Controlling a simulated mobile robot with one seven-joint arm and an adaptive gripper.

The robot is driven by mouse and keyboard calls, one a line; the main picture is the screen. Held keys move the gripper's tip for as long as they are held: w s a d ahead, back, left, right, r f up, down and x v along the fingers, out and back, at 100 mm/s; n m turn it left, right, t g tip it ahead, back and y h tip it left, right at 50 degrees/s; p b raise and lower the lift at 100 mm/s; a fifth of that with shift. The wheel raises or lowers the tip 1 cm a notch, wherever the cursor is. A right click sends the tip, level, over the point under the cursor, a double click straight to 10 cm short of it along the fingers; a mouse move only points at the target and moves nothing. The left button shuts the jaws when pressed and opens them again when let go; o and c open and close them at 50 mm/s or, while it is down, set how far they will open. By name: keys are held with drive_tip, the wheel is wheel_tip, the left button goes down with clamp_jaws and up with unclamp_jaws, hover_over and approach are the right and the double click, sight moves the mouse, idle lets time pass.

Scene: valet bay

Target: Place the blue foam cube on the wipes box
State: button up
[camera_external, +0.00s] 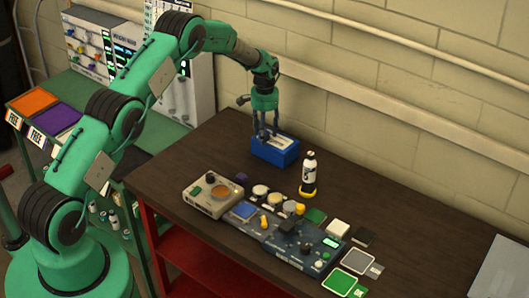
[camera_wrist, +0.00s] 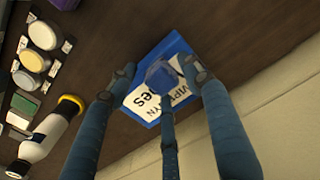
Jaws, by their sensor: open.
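The wipes box (camera_external: 284,158) is blue with a white printed label on top and stands on the dark table below my gripper. It also shows in the wrist view (camera_wrist: 180,45), with its label partly hidden. The blue foam cube (camera_wrist: 158,73) appears in the wrist view over the box's top, between my fingers, and seems to rest on the label. It is hard to make out in the external view. My gripper (camera_external: 266,138) points down over the box. In the wrist view its fingers (camera_wrist: 162,78) are spread apart around the cube, open.
A white bottle with a black label and yellow base (camera_external: 308,174) stands right of the box. A grey device (camera_external: 212,194) and panels with round knobs and coloured pads sit in front. A wall is behind. The table's right part is mostly clear.

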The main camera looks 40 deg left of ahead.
drive_tip(key=shift+r, duration=0.1)
wheel_tip(320, 180, up, 12)
drive_tip(key=b, duration=0.2)
idle(0.6)
drive_tip(key=shift+r, duration=0.1)
idle(0.6)
